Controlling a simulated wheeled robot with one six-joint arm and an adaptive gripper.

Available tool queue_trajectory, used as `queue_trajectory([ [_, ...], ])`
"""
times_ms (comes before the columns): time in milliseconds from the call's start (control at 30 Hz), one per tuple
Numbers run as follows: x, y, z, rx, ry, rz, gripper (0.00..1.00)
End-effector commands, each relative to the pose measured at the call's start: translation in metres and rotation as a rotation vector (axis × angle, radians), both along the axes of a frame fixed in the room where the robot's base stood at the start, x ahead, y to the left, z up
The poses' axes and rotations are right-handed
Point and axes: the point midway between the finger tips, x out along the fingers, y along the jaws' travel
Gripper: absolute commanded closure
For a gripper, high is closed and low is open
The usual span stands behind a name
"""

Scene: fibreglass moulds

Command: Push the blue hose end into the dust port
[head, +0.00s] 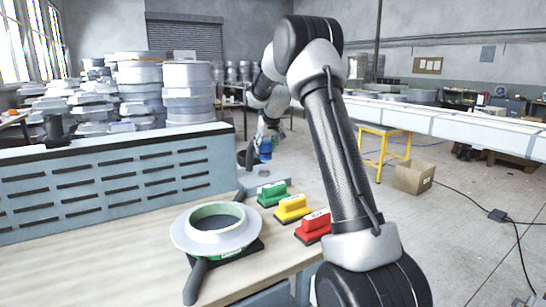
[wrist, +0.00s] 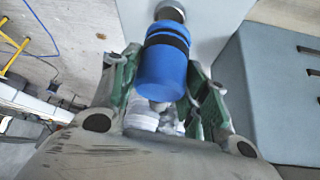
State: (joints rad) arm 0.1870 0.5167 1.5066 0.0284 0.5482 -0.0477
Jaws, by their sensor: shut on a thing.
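The blue hose end (wrist: 162,72) is held between the green-padded fingers of my gripper (wrist: 165,95) in the wrist view. It is a blue cylinder with a dark band near its far end. A round metallic collar with a dark centre (wrist: 171,9), apparently the dust port, shows just beyond it on a pale grey-blue surface. The hose end overlaps this collar's near edge, and I cannot tell whether they touch. In the head view the blue hose end (head: 265,149) is small, under my gripper (head: 264,139), past the bench's far edge.
The wooden bench (head: 130,232) carries a white ring-shaped mould (head: 215,231) and green (head: 273,194), yellow (head: 292,209) and red (head: 314,227) blocks. A slotted blue-grey panel (head: 110,178) stands at left. A cardboard box (head: 414,177) and yellow-legged stand (head: 384,145) are at right.

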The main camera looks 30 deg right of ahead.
Motion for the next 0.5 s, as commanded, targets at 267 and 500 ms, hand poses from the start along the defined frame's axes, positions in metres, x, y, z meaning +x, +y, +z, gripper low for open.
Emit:
queue_trajectory([
  [267, 0.024, -0.004, 0.004, 0.000, 0.000, -0.001, 0.79],
  [500, 0.024, -0.004, 0.004, 0.000, -0.001, -0.001, 0.79],
])
